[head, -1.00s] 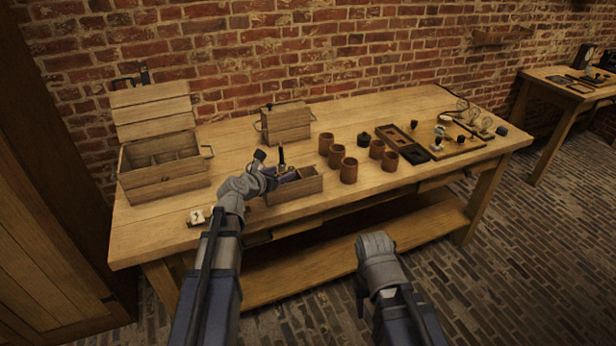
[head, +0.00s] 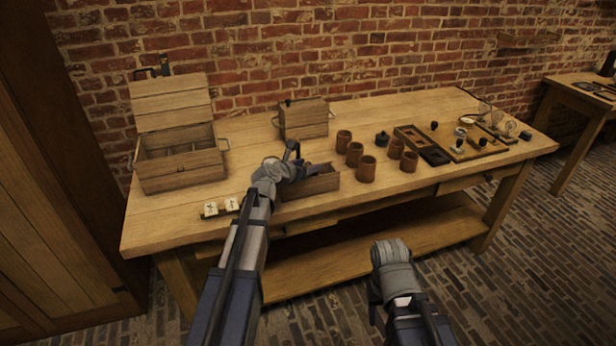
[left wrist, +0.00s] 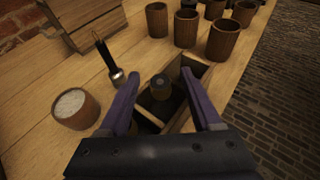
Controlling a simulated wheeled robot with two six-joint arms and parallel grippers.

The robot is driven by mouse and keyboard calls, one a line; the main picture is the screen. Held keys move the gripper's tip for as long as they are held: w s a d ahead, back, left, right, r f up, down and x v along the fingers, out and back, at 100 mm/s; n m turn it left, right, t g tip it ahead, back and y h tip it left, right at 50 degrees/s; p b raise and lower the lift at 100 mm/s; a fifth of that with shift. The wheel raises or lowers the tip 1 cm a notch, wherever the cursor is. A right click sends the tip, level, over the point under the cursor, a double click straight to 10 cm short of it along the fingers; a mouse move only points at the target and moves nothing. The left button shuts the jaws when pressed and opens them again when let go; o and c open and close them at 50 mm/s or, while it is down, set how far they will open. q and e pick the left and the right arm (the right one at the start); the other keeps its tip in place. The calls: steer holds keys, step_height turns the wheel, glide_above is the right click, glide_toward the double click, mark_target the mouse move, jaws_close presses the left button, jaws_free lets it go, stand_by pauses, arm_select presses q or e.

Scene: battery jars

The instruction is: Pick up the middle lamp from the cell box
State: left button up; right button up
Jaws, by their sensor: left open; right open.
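The cell box, as far as I can tell, is a small open wooden box (head: 322,184) near the table's front edge, partly hidden by my left gripper (head: 300,160). In the left wrist view it shows compartments (left wrist: 207,72). A dark, round-topped piece, perhaps the middle lamp (left wrist: 160,90), stands in it between the fingertips of my left gripper (left wrist: 159,78). The purple fingers are spread apart on either side of it; I cannot tell whether they touch it. My right gripper (head: 388,252) is open and empty, low in front of the table.
An open lidded chest (head: 180,168) and a closed box (head: 304,120) stand left and behind. Several brown cups (head: 366,168) stand right. In the left wrist view, a dark-stemmed piece (left wrist: 116,75) and a pale-filled cup (left wrist: 74,110) are close beside the left finger.

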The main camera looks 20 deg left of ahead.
arm_select(q)
steer(key=shift+w+f, duration=0.1)
steer(key=shift+w, duration=0.05)
jaws_close()
stand_by(0.4)
